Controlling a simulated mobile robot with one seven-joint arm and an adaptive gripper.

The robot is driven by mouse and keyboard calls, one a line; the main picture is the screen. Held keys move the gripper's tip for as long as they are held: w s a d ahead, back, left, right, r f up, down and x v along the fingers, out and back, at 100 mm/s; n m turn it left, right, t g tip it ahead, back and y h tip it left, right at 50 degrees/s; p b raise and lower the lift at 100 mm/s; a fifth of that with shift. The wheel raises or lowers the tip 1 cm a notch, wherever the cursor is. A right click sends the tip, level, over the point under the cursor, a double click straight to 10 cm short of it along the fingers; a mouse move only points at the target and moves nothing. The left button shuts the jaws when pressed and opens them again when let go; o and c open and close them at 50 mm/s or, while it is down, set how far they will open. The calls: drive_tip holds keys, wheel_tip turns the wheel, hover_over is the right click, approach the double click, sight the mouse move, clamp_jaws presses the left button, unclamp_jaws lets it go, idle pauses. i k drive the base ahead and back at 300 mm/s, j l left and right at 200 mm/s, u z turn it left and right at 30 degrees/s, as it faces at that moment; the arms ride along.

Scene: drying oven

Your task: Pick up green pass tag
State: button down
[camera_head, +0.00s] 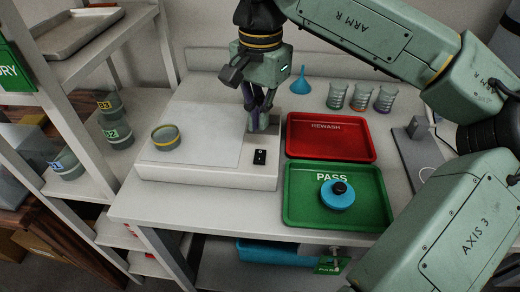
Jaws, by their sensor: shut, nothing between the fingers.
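My gripper (262,124) points down at the back right of a white bench device (207,176), close to its upright post. Its fingers are shut, with nothing seen held between them. A green tray (300,207) marked PASS lies on the bench, right of the device and nearer the front. A blue round lidded item with a black knob (338,194) sits in it. A small green tag-like piece with white lettering (328,265) shows below the bench edge; its lettering is too small to read surely. I cannot make out a separate pass tag on the bench.
A red REWASH tray (329,137) lies behind the green tray. Several beakers (360,97) and a blue funnel (300,82) stand at the back. A round yellow-rimmed dish (166,138) sits on the device. A shelf with jars (116,132) is at left.

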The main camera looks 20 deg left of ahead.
sight(323, 268)
drive_tip(key=k, duration=1)
